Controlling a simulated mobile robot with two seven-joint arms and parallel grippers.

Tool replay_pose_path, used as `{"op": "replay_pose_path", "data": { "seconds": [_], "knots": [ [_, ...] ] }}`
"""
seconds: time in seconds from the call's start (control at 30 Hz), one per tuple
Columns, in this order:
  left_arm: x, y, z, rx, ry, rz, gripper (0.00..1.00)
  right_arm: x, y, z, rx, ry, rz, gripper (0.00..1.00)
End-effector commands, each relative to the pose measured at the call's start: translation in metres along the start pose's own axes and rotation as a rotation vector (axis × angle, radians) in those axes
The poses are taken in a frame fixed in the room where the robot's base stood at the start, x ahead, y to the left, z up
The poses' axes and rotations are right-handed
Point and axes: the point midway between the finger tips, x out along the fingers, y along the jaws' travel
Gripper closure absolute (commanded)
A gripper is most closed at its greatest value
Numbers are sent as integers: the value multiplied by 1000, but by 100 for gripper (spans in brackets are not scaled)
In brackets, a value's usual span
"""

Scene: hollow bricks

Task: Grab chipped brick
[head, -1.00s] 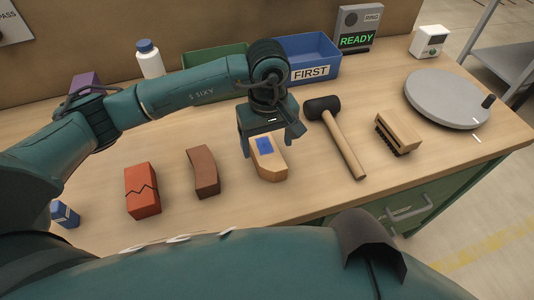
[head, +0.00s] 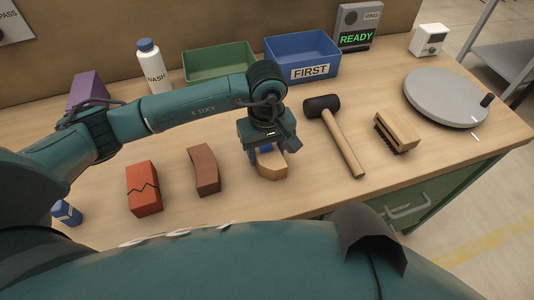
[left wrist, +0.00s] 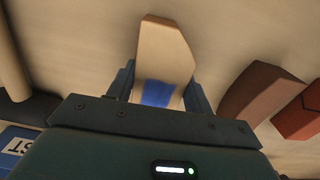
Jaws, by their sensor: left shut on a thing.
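The chipped brick (head: 271,170) is tan, with one corner cut off and a blue patch on top. In the left wrist view the chipped brick (left wrist: 163,52) sits between the two fingers (left wrist: 160,92), with the blue patch partly hidden by the gripper body. My right gripper is not in view.
A curved brown brick (head: 204,169) and a cracked red brick (head: 144,188) lie to the left. A mallet (head: 345,143) and a brush (head: 397,130) lie to the right. A green bin (head: 218,62) and a blue bin (head: 303,56) labelled FIRST stand behind. A grey turntable (head: 446,97) is at far right.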

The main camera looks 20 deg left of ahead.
Motion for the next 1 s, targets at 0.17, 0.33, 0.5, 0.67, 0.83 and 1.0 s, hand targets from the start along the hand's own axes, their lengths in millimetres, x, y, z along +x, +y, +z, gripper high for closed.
{"op": "replay_pose_path", "data": {
  "seconds": [0.17,0.33,0.5,0.67,0.83,1.0],
  "knots": [
    [0,0,0,0,0,0,78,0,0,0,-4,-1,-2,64],
    [-1,1,0,0,1,3,87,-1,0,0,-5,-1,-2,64],
    [-2,1,0,0,1,3,87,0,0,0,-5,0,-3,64],
    [-17,2,-1,0,3,6,87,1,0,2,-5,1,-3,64],
    [-51,2,-1,1,5,7,87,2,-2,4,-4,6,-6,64],
    [-81,1,-1,2,3,4,87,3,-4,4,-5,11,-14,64]
  ]
}}
